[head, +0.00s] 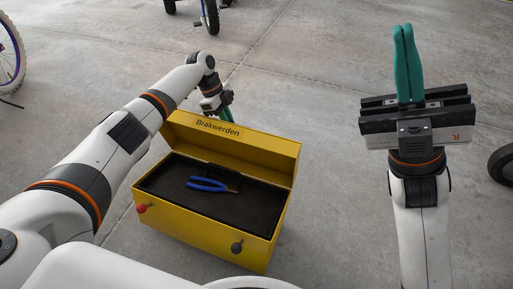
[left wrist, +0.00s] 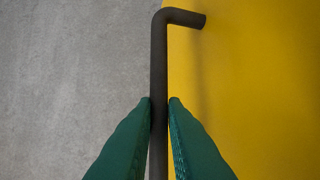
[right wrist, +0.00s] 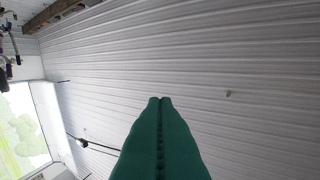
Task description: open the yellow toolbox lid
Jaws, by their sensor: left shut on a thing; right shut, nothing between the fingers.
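The yellow toolbox (head: 205,231) stands on the floor in the head view. Its lid (head: 230,140), lettered "Brakwerden", is swung up and back, so the dark inside shows. My left arm reaches over the box's left side, and its gripper (head: 226,113) is behind the lid, partly hidden there. In the left wrist view the green fingers (left wrist: 159,105) are shut on a dark bar handle (left wrist: 158,65) fixed to the yellow surface (left wrist: 260,85). My right gripper (head: 405,62) points upward, well right of the box; its green fingers (right wrist: 160,103) are shut together and empty.
Blue-handled pliers (head: 207,185) lie inside the toolbox. A red knob (head: 141,208) and a dark knob (head: 237,247) are on its front. Wheels stand at the left (head: 10,55), top (head: 211,14) and right edge (head: 503,165). The concrete floor between box and right arm is clear.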

